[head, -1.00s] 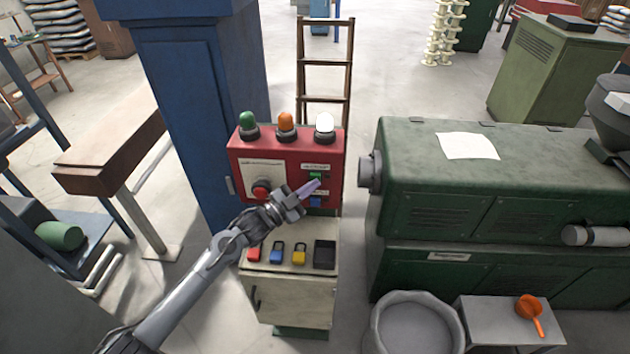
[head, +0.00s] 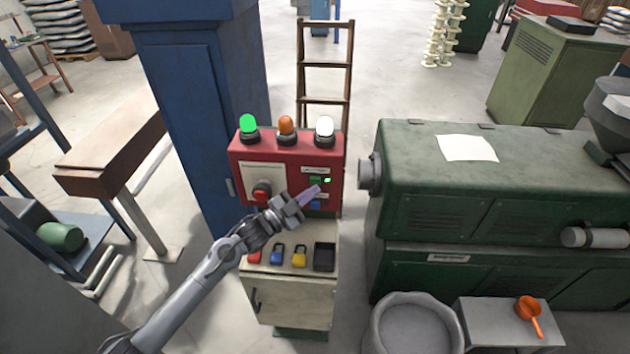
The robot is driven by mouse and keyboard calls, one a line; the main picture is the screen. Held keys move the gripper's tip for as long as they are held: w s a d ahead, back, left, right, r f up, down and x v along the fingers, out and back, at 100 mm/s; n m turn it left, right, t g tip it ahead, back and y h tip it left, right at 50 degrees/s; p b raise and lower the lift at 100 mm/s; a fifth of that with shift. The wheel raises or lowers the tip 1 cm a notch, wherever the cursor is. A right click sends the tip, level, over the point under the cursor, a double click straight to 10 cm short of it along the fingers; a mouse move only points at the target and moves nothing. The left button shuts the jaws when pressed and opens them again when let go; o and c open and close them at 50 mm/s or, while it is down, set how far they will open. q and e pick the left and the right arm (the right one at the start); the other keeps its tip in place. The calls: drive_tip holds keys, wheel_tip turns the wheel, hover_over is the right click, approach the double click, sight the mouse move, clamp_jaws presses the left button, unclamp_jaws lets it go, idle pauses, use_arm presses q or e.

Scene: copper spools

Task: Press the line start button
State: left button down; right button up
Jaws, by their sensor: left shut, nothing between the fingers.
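A red control box (head: 240,171) stands on a pale cabinet (head: 290,290). On its right side is a green button (head: 315,180) with a small lit green indicator (head: 327,180) beside it. A blue button (head: 315,205) sits below, partly hidden. A red knob (head: 261,191) is on the left panel. On top are a brightly lit green lamp (head: 248,123), an orange lamp (head: 286,124) and a white lamp (head: 324,126). My left gripper (head: 314,192) is shut and empty, its tips just below the green button; I cannot tell whether they touch the box. My right gripper is not in view.
Padlocks (head: 277,253) and a black tray (head: 324,256) lie on the cabinet front. A green machine (head: 480,200) stands to the right, a blue column (head: 190,100) behind left. A grey bin (head: 415,330) is at the lower right.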

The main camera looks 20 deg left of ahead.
use_arm(q)
drive_tip(key=shift+s, duration=0.15)
drive_tip(key=s+p, duration=0.1)
drive_tip(key=s, duration=0.1)
drive_tip(key=s+d+p, duration=0.1)
drive_tip(key=s+p, duration=0.1)
drive_tip(key=shift+s+d+p, duration=0.2)
drive_tip(key=shift+s+p, duration=0.1)
drive_tip(key=shift+s, duration=0.05)
idle(0.6)
idle(0.4)
